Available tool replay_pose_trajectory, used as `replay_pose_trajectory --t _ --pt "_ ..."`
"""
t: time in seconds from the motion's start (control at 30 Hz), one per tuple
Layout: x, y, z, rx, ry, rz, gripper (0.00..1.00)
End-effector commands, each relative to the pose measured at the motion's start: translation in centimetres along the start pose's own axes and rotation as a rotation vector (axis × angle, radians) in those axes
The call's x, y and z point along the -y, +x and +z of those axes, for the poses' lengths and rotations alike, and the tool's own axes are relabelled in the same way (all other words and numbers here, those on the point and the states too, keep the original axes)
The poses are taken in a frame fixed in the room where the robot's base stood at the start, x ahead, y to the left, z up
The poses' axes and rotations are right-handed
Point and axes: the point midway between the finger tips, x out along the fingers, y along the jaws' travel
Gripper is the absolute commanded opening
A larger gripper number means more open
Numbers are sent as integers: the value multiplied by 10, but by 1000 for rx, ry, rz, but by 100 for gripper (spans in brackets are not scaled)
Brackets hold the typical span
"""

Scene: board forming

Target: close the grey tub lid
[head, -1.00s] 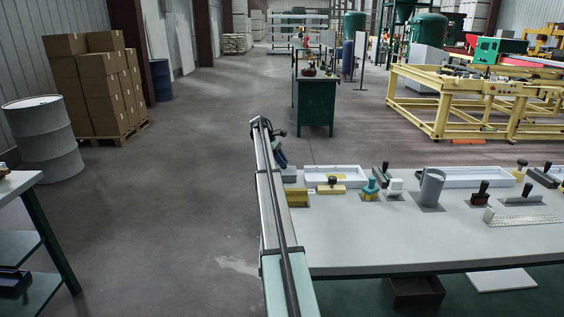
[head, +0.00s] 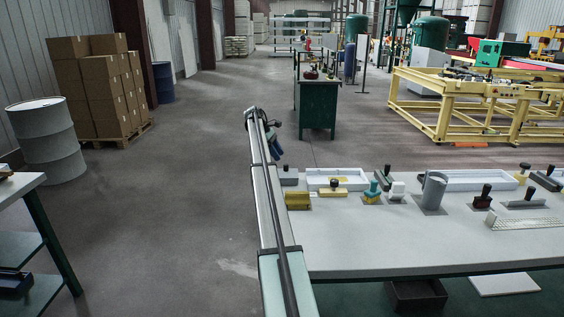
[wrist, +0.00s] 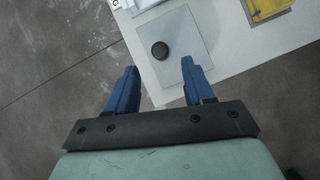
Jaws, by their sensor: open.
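A flat grey square panel with a round black knob, which looks like the grey tub lid (wrist: 182,38), lies at the table corner in the wrist view. Its knob (wrist: 159,50) shows just beyond the gap between my fingertips. My gripper (wrist: 160,67) is open with two blue fingers, and nothing is held between them.
A yellow block (head: 298,201) sits just in front of the grey box. A white tray (head: 352,174), a yellow brush and a grey cup (head: 433,190) stand to the right. The front left of the table (head: 360,240) is clear. Bare floor lies left of my arm.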

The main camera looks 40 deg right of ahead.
Motion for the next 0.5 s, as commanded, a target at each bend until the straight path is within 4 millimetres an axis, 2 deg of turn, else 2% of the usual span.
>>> replay_pose_trajectory --t 0.03,0.2,0.33,0.5 --pt "-2 -13 0 0 0 1 52" --pt "-1 -43 -1 0 0 1 52" --pt "-1 -60 0 0 0 0 52" --pt "0 -72 0 1 0 0 52"
